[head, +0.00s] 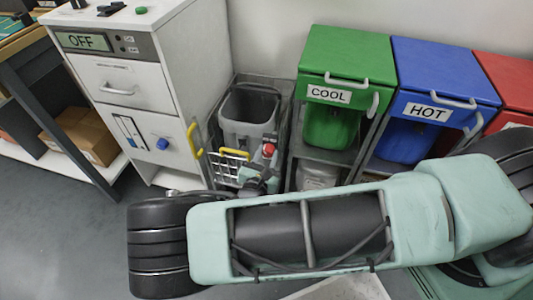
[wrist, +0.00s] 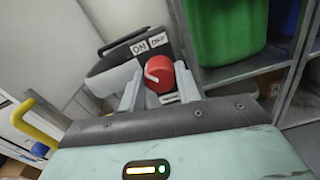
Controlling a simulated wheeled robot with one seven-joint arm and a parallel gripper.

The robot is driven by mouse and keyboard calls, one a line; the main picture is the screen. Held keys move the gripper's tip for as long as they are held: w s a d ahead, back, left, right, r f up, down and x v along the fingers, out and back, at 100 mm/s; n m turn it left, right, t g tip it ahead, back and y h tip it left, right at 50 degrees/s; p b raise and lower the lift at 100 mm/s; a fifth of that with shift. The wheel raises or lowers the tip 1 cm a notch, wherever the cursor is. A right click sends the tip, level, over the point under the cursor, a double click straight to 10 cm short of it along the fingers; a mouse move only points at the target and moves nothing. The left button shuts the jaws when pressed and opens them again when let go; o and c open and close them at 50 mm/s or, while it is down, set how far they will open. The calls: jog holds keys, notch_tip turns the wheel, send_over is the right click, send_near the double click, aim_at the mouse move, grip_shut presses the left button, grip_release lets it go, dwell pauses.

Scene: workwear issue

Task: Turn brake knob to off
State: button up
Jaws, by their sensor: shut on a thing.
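The brake knob (wrist: 160,74) is red with a white pointer mark on its left part, in the middle of the wrist view. It also shows small in the head view (head: 268,149), at the right side of a grey bin (head: 248,113). Two white labels, the ON label (wrist: 138,47) and the OFF label (wrist: 158,40), sit just beyond the knob. The mark lies on the ON label's side. My gripper (wrist: 160,86) is shut on the knob, one finger at each side.
A white cabinet (head: 180,60) with a yellow handle (head: 195,140) stands left of the bin. The green COOL bin (head: 340,85) and blue HOT bin (head: 440,85) stand to the right. A white basket (head: 229,166) is in front of the grey bin.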

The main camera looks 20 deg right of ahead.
jog(key=m+p, duration=0.2)
jog(key=m, duration=0.1)
jog(key=shift+r+m, duration=0.15)
jog(key=shift+m, duration=0.15)
jog(key=m+p, duration=0.2)
jog(key=m, duration=0.2)
jog(key=shift+m, duration=0.3)
jog(key=m+p, duration=0.2)
jog(key=m, duration=0.2)
jog(key=shift+m+p, duration=0.5)
jog(key=shift+m, duration=1.5)
jog(key=shift+f, duration=0.2)
jog(key=o, duration=1)
